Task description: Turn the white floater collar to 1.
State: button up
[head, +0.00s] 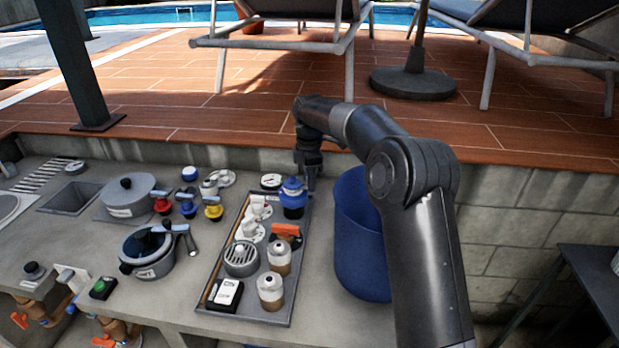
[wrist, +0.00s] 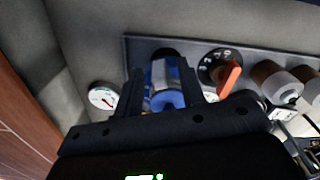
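My gripper (head: 307,180) hangs at the back right corner of the grey tray, close beside a blue floater (head: 292,200). In the wrist view my gripper (wrist: 165,90) has its fingers spread, with a blue-and-pale body (wrist: 166,78) between or just beyond them; contact cannot be made out. White round-based fittings (head: 257,208) stand along the tray's left side; I cannot tell for sure which one is the white floater. No collar numbers are readable on them in the head view. A dial with an orange handle (wrist: 229,78) shows right of the fingers.
The tray (head: 213,266) also holds two white-capped bottles (head: 270,291), a grey round drain (head: 240,258) and a white box (head: 226,294). A gauge (head: 271,181) sits at the back. A blue bin (head: 360,245) stands right; pots (head: 128,197) and small valves crowd the left counter.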

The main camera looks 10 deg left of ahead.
jog(key=shift+c, duration=0.4)
grip_shut()
jog(key=shift+s+r+m, duration=0.1)
jog(key=shift+m, duration=0.2)
jog(key=shift+s+m, duration=0.5)
jog(key=shift+m, duration=0.7)
jog(key=shift+s+m, duration=0.45)
jog(key=shift+m, duration=0.75)
jog(key=shift+s+m, duration=0.5)
jog(key=shift+m, duration=0.7)
jog(key=shift+o, duration=0.4)
grip_release()
